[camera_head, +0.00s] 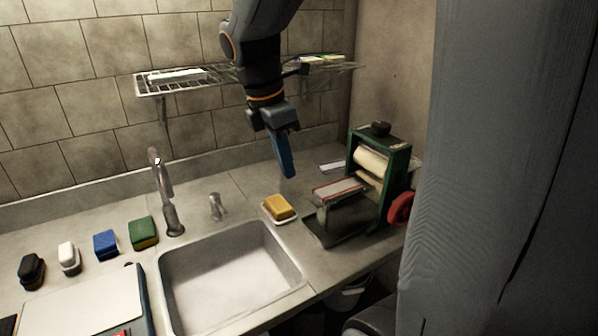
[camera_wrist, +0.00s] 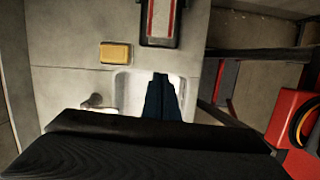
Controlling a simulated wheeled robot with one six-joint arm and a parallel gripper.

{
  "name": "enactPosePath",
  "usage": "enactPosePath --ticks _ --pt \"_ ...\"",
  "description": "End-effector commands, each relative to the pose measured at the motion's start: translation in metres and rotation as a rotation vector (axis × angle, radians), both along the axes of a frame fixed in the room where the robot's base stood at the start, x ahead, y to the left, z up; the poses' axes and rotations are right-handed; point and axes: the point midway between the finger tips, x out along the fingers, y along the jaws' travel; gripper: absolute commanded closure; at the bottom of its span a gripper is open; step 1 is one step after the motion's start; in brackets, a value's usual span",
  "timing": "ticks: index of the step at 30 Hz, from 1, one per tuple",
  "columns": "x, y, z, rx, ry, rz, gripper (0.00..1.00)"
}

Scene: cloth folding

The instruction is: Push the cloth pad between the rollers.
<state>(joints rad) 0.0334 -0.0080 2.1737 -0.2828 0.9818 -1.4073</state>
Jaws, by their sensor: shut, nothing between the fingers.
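My gripper (camera_head: 288,172) hangs above the counter behind the sink, its blue fingers together and empty, pointing down. It is left of the roller machine and apart from it. The fingers also show in the wrist view (camera_wrist: 162,98), over the sink area. The cloth pad (camera_head: 340,188), grey with red edges, lies flat on the machine's feed plate; in the wrist view the pad (camera_wrist: 161,18) is cut off at the top edge. The cream rollers (camera_head: 370,160) sit in a green frame (camera_head: 397,160), with the pad in front of them. Whether the pad touches the rollers is unclear.
A yellow sponge (camera_head: 279,207) lies on a dish between sink (camera_head: 230,275) and machine. A red hand wheel (camera_head: 400,209) is on the machine's right. A wire rack (camera_head: 215,82) hangs on the wall behind my arm. Several sponges and brushes stand left of the tap (camera_head: 165,190).

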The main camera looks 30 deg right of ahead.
Motion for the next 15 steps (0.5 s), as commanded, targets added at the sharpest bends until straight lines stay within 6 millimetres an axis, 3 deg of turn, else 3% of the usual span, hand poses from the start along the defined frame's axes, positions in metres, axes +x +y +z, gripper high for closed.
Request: enactPosePath --ticks 5,15 --pt "0.002 0.000 0.003 -0.011 0.017 0.066 1.00" --pt "0.002 -0.009 -0.052 -0.011 0.020 0.075 1.00"
